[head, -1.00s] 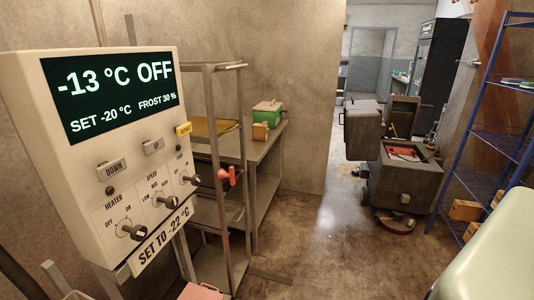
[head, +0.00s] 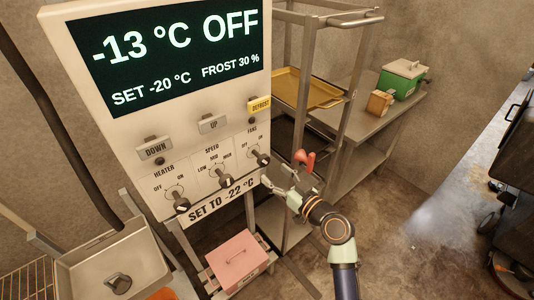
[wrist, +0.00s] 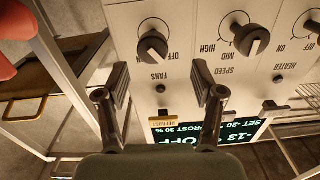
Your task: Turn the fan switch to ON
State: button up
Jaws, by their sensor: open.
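The control panel (head: 85,105) fills the left of the head view, and its display reads -13 °C OFF. The black fan switch (head: 262,158) is the rightmost knob in its lower row, under the FANS label. In the upside-down wrist view the fan switch (wrist: 153,47) lies just beyond my fingertips, between them sideways, with its OFF label to the right. Its pointer seems turned toward OFF. My gripper (wrist: 161,75) is open and empty, its fingers apart and not visibly touching the knob. In the head view my gripper (head: 268,184) is at the panel's lower right.
The speed knob (head: 226,180) and heater knob (head: 182,203) sit left of the fan switch. A red knob-like part (head: 305,158) is close right of my gripper. A metal rack (head: 345,65) stands behind. A pink box (head: 238,258) and a steel sink (head: 110,262) are below.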

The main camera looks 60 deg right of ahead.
aim_at(266, 163)
jog(key=x, duration=0.3)
jog(key=d+x, duration=0.1)
jog(key=x, duration=0.3)
jog(key=shift+w+d+b, duration=0.1)
jog(key=shift+b, duration=0.25)
jog(key=c, duration=1.2)
jog(key=shift+o, duration=0.2)
